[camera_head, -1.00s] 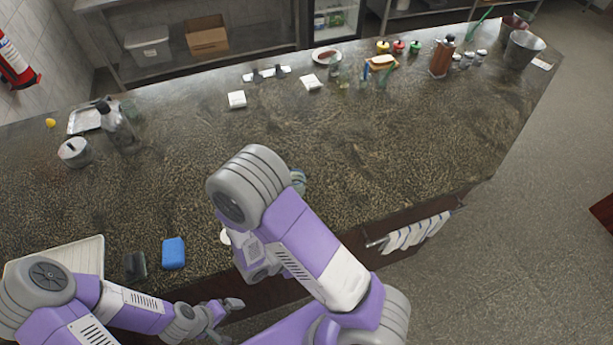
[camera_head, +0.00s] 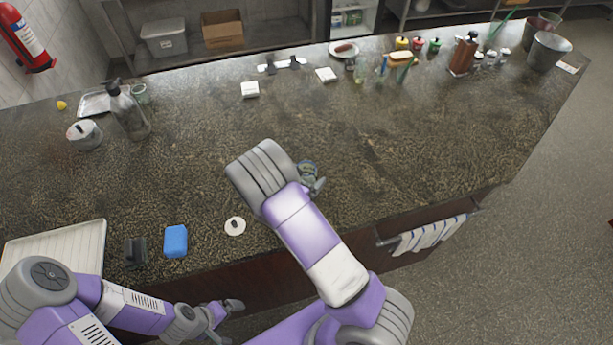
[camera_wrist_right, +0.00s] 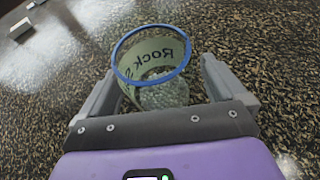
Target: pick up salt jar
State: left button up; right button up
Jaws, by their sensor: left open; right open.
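The salt jar (camera_wrist_right: 158,85) is clear glass with a blue rim, pale grains inside and a label reading "Rock S…". In the right wrist view it stands open between the two fingers of my right gripper (camera_wrist_right: 160,75), which is open around it, with no clear grip. In the head view the jar (camera_head: 308,170) shows just right of my right arm's wrist, which hides part of it and most of that gripper. My left gripper (camera_head: 222,312) is open and empty, low at the counter's front edge.
A round white lid (camera_head: 235,226) with a dark knob lies left of my right arm. A blue sponge (camera_head: 175,241), a dark block (camera_head: 135,253) and a white tray (camera_head: 60,247) are at the front left. Bottles and cups stand along the back; the counter's middle is clear.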

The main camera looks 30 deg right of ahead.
jog(key=shift+w+d+f, duration=0.1)
jog(key=shift+w+d, duration=0.05)
jog(key=shift+d, duration=0.05)
jog(key=c, duration=1.2)
